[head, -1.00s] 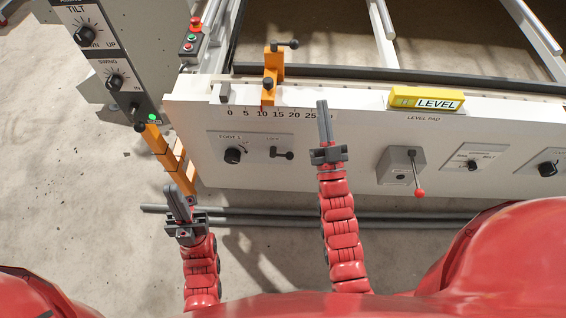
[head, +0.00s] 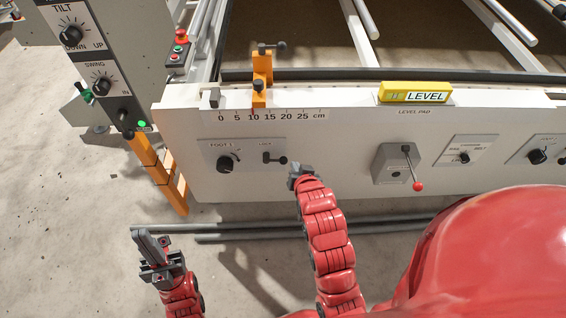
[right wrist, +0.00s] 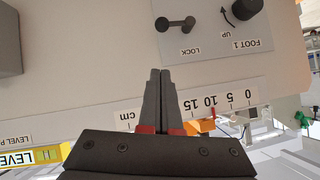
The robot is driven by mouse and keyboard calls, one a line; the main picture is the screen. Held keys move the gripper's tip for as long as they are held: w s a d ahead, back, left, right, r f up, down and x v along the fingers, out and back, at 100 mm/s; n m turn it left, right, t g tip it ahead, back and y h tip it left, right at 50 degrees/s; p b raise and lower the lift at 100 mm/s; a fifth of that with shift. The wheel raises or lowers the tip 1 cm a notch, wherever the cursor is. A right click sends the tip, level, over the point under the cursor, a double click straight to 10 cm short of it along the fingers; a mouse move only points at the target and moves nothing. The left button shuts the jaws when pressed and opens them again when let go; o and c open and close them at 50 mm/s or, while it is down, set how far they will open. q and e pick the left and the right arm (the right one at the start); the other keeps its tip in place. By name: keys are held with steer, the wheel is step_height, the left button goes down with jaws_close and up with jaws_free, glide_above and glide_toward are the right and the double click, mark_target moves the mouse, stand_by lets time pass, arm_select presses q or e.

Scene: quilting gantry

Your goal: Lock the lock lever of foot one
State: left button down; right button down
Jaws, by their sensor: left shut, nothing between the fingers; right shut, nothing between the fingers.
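The foot 1 lock lever (head: 274,158) is a small dark lever with a ball end on the white front panel, right of the foot 1 knob (head: 227,162). In the head view its handle lies roughly level, ball to the right. In the right wrist view the lock lever (right wrist: 176,25) and foot 1 knob (right wrist: 247,10) appear upside down. My right gripper (head: 297,172) is shut and empty, just right of and below the lever, apart from it; its fingers (right wrist: 160,100) point toward the panel. My left gripper (head: 140,236) is shut and empty, low at the left, away from the panel.
A grey box with a red-ball lever (head: 396,163) stands right on the panel. A yellow level (head: 415,94) lies on the top edge. An orange bracket (head: 262,75) rises above the scale. Orange blocks (head: 158,170) and the tilt and swing column (head: 98,70) stand left.

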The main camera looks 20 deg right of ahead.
steer(key=shift+w, duration=0.1)
steer(key=s+a+f+x, duration=0.1)
steer(key=f+x, duration=0.1)
steer(key=x, duration=1)
steer(key=shift+f, duration=0.4)
steer(key=shift+w+d+f, duration=0.1)
